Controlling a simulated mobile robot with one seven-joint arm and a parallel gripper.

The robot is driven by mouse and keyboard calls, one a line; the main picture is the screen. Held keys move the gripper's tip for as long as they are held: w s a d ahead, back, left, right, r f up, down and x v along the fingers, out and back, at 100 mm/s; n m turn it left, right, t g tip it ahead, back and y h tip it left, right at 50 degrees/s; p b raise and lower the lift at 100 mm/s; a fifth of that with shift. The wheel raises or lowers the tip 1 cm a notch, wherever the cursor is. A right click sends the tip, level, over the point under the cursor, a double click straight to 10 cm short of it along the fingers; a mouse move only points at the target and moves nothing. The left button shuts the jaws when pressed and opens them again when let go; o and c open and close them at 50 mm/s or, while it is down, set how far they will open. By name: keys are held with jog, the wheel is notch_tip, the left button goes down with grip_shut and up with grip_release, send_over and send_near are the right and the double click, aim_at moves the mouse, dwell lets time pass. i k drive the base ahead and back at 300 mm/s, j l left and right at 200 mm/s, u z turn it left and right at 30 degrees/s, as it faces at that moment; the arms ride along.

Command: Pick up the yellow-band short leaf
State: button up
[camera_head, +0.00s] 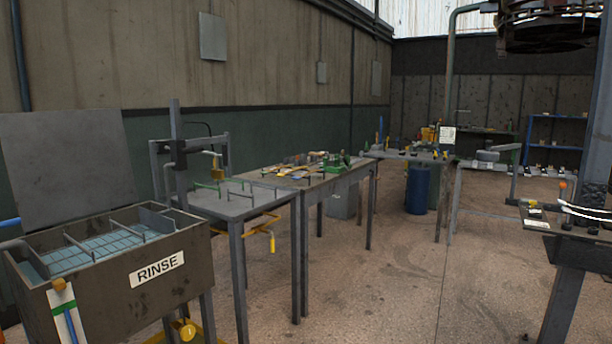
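I cannot single out a yellow-band short leaf in this head view; the small parts are too far away to tell apart. Several small parts, some yellowish, lie on the brown-topped table (290,181) in the middle, beside a green device (336,162). Pale curved strips (588,212) show at the right edge on a dark bench (560,227); I cannot tell whether they are leaves or whether they bear a band. My gripper is not in view.
A rinse tank (110,290) with dividers stands front left, next to a grey metal table (225,204) with low racks. A blue drum (418,190) stands by the far table (400,154). A thick post (563,305) stands front right. Open floor (400,270) lies between.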

aim_at(282, 174)
jog(key=i+l+z, duration=0.25)
jog(key=i, duration=0.25)
jog(key=i+z, duration=0.25)
jog(key=i, duration=0.25)
jog(key=i+z, duration=0.15)
jog(key=i, duration=1.05)
jog(key=i+u, duration=0.1)
jog(key=i, duration=0.5)
jog(key=i+l+u, duration=0.1)
jog(key=i, duration=0.5)
jog(key=i+l+u, duration=0.2)
jog(key=i+u, duration=0.2)
jog(key=i+l+u, duration=0.7)
jog(key=i+l, duration=0.2)
jog(key=i, duration=0.6)
